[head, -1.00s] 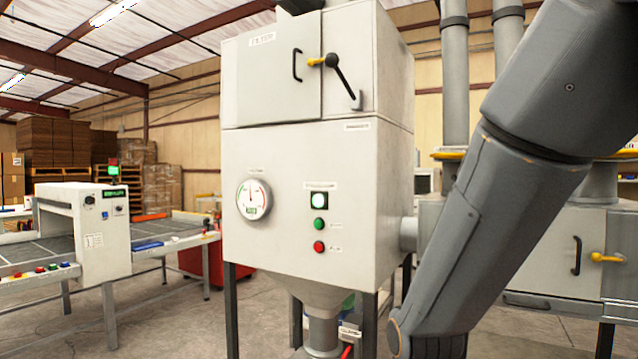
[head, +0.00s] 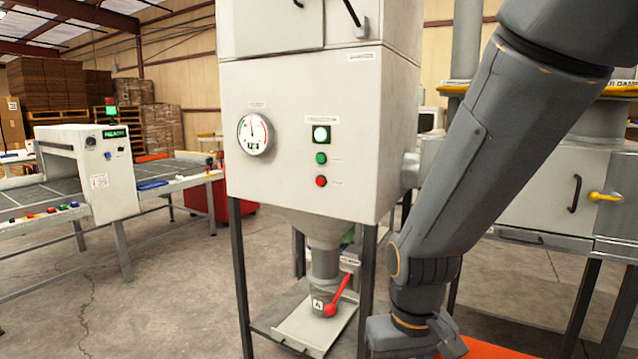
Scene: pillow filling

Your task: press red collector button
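The red collector button (head: 321,181) is on the lower right of the front of the white collector cabinet (head: 290,85). A green button (head: 321,158) sits just above it, and a lit white-green square lamp (head: 320,134) is above that. Nothing covers the red button. My arm comes down on the right side of the head view, and its wrist shows at the bottom. My gripper's fingers are not in view, so their state is hidden.
A round gauge (head: 255,133) is left of the buttons. A hopper outlet with a red lever (head: 338,298) hangs under the cabinet between dark legs. A conveyor machine (head: 95,165) stands at left, and a grey duct unit (head: 548,190) at right. Open floor lies at front left.

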